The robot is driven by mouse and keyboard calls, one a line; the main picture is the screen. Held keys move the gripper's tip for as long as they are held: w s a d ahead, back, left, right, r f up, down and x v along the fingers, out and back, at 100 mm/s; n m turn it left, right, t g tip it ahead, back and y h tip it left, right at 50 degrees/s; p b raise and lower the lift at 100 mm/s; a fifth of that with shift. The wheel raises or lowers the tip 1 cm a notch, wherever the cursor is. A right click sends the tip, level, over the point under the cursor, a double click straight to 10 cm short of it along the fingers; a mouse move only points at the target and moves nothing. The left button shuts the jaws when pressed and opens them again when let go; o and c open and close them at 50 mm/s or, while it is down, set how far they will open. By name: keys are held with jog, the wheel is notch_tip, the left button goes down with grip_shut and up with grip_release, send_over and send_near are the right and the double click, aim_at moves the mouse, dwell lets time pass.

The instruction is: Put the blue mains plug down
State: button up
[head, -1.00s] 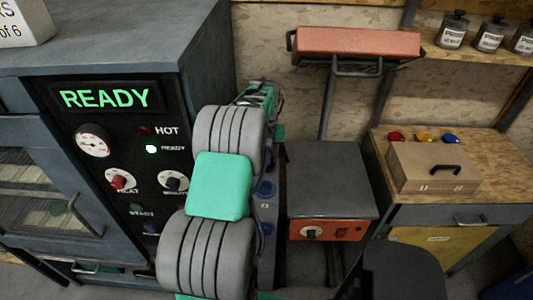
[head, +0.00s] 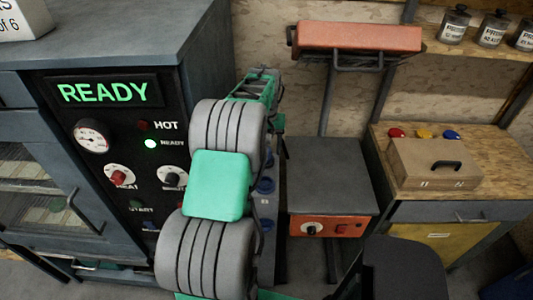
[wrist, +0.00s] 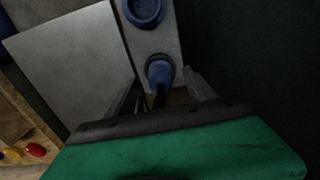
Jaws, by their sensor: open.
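The blue mains plug (wrist: 160,72) shows in the wrist view, at a dark round ring on a grey strip (wrist: 165,32). My gripper (wrist: 163,82) is open, with one dark finger on each side of the plug. I cannot tell whether the fingers touch it or how deep the plug sits in the ring. A second blue round fitting (wrist: 143,12) is on the same strip, above the plug in the picture. In the head view my own arm hides the plug, and blue round fittings (head: 265,186) show on the strip beside the arm.
A grey-topped unit with an orange front (head: 330,178) stands right of the strip. The oven (head: 110,30) with a READY display stands close on the left. A wooden bench (head: 390,150) with a brown case (head: 435,165) is at right. A red heater (head: 358,38) is behind.

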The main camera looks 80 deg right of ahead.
notch_tip(320, 180, up, 10)
jog(key=shift+f+b, duration=0.15)
jog(key=shift+b, duration=0.65)
